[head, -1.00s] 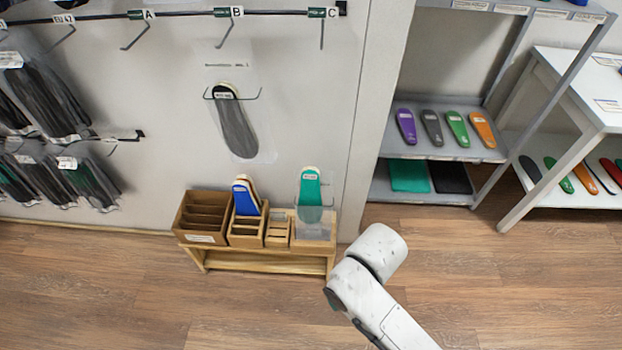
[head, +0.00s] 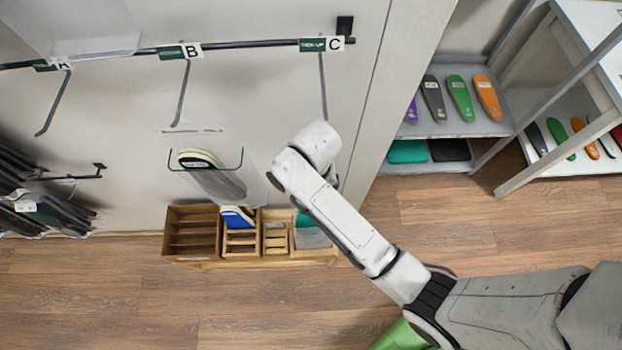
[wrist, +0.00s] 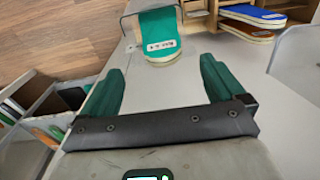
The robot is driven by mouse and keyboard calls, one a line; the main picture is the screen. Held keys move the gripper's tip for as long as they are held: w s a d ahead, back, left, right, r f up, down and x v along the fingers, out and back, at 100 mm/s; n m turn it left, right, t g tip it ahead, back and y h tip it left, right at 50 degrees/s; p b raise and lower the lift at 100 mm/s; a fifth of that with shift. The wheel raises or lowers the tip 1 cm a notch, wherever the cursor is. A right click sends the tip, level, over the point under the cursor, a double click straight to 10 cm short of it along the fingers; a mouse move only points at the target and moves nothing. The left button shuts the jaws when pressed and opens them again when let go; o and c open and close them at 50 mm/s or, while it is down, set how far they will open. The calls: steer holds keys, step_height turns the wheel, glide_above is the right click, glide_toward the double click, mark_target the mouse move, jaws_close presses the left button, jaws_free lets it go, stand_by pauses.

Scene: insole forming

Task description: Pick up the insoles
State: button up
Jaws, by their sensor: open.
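The green insoles (head: 304,220) stand at the right end of the small wooden rack, partly hidden by my arm in the head view. In the wrist view the green insole (wrist: 158,25), with a white label on its end, lies ahead of my gripper (wrist: 160,66). My gripper's two green fingers are wide apart with nothing between them, and a gap separates them from the insole. The blue insoles (head: 237,218) stand in a rack compartment; they also show at the upper right of the wrist view (wrist: 250,14). The head view hides my gripper behind my arm.
A packaged insole (head: 218,182) hangs on a wall hook above the wooden rack (head: 190,235). Hook rail (head: 240,47) crosses the wall above. A grey shelf (head: 450,128) with coloured insoles stands right. Open wood floor lies in front.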

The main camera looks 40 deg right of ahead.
step_height(320, 180, down, 5)
steer(key=shift+r, duration=0.2)
steer(key=f, duration=0.3)
steer(key=a+f, duration=0.1)
steer(key=shift+s+f, duration=0.3)
steer(key=shift+f, duration=0.45)
steer(key=shift+w+r, duration=0.1)
jaws_close()
